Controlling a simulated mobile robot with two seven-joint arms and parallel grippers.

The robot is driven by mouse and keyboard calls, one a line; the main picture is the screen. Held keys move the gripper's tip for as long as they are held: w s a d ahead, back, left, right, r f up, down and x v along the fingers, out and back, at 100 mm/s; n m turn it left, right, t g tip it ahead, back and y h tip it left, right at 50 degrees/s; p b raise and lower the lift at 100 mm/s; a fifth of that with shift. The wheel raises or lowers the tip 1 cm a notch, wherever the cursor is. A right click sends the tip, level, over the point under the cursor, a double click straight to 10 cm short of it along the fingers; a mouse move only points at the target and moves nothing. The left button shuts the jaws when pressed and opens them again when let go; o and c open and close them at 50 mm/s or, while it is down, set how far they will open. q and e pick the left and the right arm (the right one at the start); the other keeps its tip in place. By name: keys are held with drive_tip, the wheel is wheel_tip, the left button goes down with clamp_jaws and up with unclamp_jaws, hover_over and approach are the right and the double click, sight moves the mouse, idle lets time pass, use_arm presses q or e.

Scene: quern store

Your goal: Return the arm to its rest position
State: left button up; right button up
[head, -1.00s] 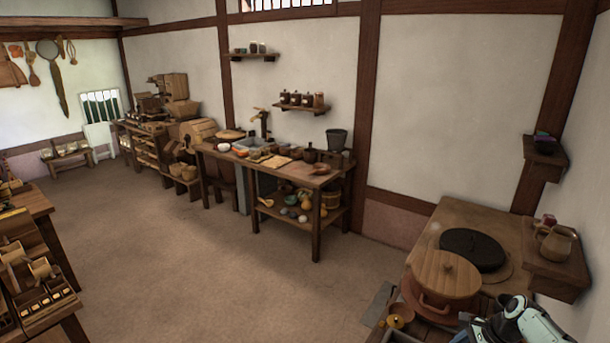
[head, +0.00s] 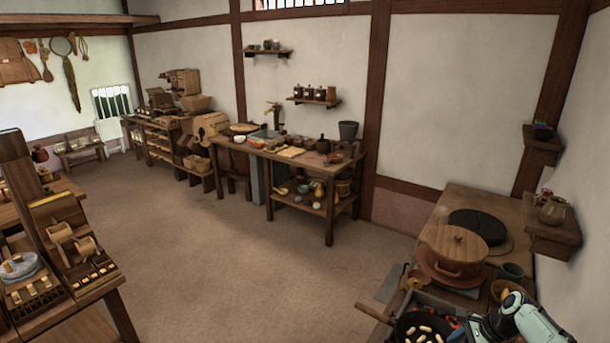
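Part of one of my arms, white and dark grey with a thin teal ring, shows at the bottom right corner, coming in from the lower right. It is bent and close to the right-hand stove counter (head: 487,197). I see no fingertips on it; its lower part is cut off by the frame edge. My other arm is not in view, and neither gripper can be made out.
Beside the arm are a dark pan (head: 424,330) with pale pieces and a wooden-lidded pot (head: 454,248). Wall shelves (head: 552,232) stand close at right. A workbench (head: 330,172) lines the back wall. Open floor (head: 235,245) lies in the middle; a wooden rack (head: 60,225) stands left.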

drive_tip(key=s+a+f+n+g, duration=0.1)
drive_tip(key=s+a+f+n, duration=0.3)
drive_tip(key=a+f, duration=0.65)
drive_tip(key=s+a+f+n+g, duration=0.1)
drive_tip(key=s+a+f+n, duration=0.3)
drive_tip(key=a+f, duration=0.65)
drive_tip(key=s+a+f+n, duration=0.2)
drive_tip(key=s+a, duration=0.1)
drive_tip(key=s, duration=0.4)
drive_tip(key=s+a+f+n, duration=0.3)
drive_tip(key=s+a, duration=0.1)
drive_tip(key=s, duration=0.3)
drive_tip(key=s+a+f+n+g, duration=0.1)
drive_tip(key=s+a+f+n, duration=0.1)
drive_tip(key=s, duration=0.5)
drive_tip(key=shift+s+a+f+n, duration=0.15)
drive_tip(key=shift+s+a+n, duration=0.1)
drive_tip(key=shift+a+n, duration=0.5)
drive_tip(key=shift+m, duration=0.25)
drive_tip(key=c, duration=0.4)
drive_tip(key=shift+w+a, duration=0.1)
